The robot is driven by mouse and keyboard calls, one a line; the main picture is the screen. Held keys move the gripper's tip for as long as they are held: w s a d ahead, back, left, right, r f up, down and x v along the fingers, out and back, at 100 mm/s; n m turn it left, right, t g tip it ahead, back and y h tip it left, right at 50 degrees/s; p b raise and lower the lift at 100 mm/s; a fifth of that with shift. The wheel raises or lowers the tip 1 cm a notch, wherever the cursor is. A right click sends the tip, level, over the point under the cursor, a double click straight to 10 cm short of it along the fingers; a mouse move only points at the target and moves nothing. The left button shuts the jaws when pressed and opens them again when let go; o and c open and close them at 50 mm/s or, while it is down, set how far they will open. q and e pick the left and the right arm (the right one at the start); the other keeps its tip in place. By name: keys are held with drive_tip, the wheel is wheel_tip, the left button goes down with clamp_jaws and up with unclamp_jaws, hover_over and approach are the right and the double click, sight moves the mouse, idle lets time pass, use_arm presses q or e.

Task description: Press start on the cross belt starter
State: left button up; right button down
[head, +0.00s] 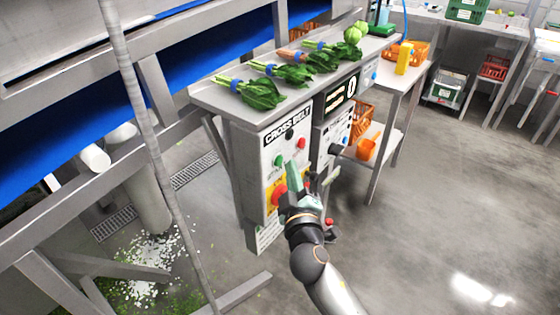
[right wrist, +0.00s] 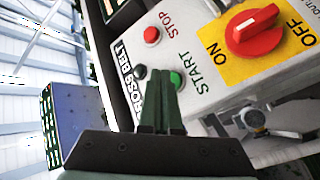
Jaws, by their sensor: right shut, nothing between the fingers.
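The cross belt starter (head: 268,160) is a grey box with a white front panel under the shelf. It carries a green START button (head: 278,161), a red STOP button (head: 301,143) and a red rotary switch (head: 279,194) on a yellow plate. My right gripper (head: 294,170) is shut and empty in front of this panel. In the right wrist view its fingertips (right wrist: 160,74) lie beside the green START button (right wrist: 176,80), overlapping its edge in the picture. I cannot tell whether they touch it. The STOP button (right wrist: 151,35) and switch (right wrist: 254,28) are clear. My left gripper is not in view.
Bunches of leafy greens (head: 262,92) lie on the shelf above the starter. A second control box (head: 336,132) stands to its right. A blue belt (head: 100,110) on a grey frame runs at left. The floor at right (head: 450,220) is open.

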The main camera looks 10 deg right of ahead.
drive_tip(key=shift+w+a, duration=0.1)
idle(0.4)
drive_tip(key=shift+w+a, duration=0.2)
drive_tip(key=shift+w, duration=0.05)
drive_tip(key=shift+w+a+b, duration=0.25)
drive_tip(key=shift+w+b, duration=0.1)
drive_tip(key=shift+b, duration=0.05)
idle(0.8)
drive_tip(key=shift+s+d, duration=0.55)
drive_tip(key=shift+s, duration=0.15)
drive_tip(key=shift+s, duration=0.1)
drive_tip(key=s+d, duration=0.1)
drive_tip(key=s, duration=0.1)
drive_tip(key=s+d+p, duration=0.1)
drive_tip(key=d, duration=0.1)
drive_tip(key=shift+s, duration=0.35)
idle(0.7)
